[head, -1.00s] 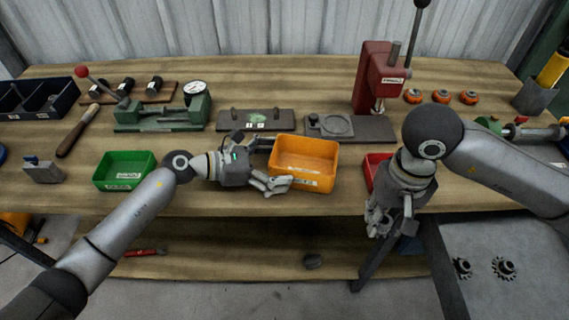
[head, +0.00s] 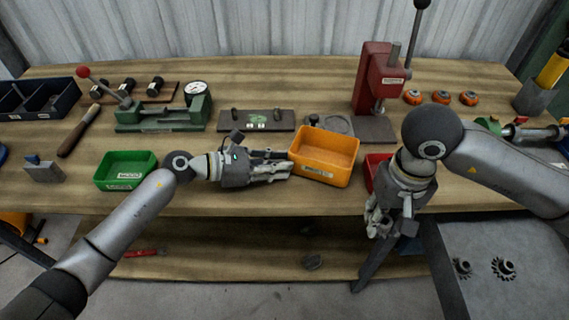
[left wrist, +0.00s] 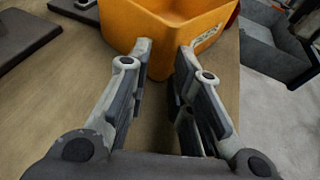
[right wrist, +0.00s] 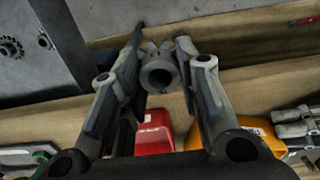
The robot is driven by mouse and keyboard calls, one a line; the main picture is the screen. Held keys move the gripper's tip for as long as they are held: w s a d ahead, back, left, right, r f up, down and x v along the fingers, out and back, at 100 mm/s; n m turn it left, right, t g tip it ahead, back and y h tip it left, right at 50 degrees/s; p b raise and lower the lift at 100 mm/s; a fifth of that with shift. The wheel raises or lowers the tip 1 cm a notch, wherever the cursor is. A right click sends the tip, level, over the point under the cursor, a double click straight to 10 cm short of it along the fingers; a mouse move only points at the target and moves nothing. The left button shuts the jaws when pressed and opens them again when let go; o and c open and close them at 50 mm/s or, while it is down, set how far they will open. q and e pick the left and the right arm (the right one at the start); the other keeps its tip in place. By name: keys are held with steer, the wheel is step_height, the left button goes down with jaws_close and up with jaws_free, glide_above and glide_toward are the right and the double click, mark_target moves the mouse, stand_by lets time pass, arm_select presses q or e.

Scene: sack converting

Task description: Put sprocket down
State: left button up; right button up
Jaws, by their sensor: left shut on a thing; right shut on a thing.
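The sprocket (right wrist: 158,76), a grey toothed piece with a round bore, sits between the fingertips of my right gripper (right wrist: 158,58), which is shut on it. In the head view my right gripper (head: 380,225) hangs at the bench's front edge, left of the grey table; the sprocket is hard to make out there. My left gripper (head: 285,168) is at the left side of the orange bin (head: 322,178). In the left wrist view the bin's corner (left wrist: 163,66) lies between its fingertips (left wrist: 165,55), shut on it.
Two sprockets (head: 503,268) lie on the grey table (head: 490,240) at lower right. A red bin (head: 374,168) is partly hidden behind my right arm. A green bin (head: 125,172) stands left. A red press (head: 374,80) and plates stand behind.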

arm_select(q)
steer(key=shift+w, duration=0.1)
arm_select(e)
steer(key=shift+w, duration=0.15)
arm_select(q)
steer(key=shift+a, duration=0.1)
arm_select(e)
step_height(320, 180, up, 6)
steer(key=m, duration=0.4)
glide_above(323, 156)
steer(key=s, duration=0.3)
steer(key=f, duration=1)
steer(key=shift+a, duration=0.35)
steer(key=shift+s+f, duration=0.1)
steer(key=o, duration=0.7)
steer(key=shift+f, duration=0.1)
steer(key=o, duration=0.4)
steer(key=shift+o, duration=0.2)
